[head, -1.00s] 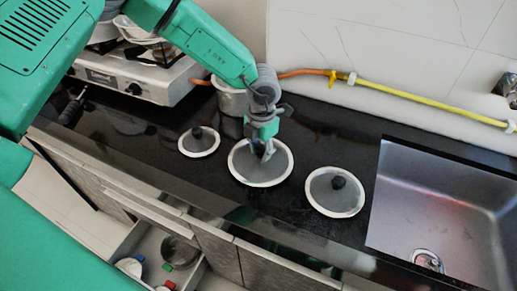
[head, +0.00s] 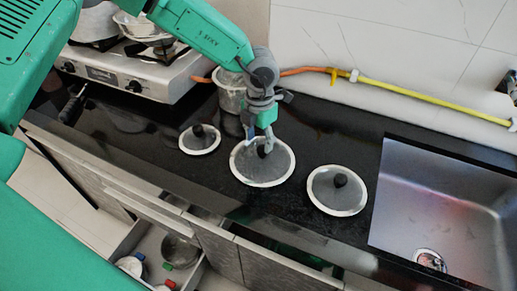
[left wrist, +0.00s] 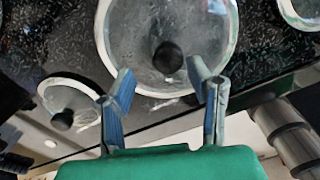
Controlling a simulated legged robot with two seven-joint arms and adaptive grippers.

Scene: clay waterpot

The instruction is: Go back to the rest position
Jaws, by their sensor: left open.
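My left gripper (head: 262,142) is over the middle glass lid (head: 262,180) on the black counter, with its fingers close to the lid's black knob. In the left wrist view my left gripper (left wrist: 162,92) is open with nothing between its two fingers, and the middle lid's black knob (left wrist: 168,57) shows just beyond the fingertips. The lid lies flat on the counter. My right gripper is not in view.
A smaller lid (head: 200,139) lies to the left and another lid (head: 337,190) to the right. A metal pot (head: 231,95) stands behind my gripper. A gas stove (head: 135,75) is at the back left, a sink (head: 440,200) at the right. A drawer (head: 150,245) stands open below.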

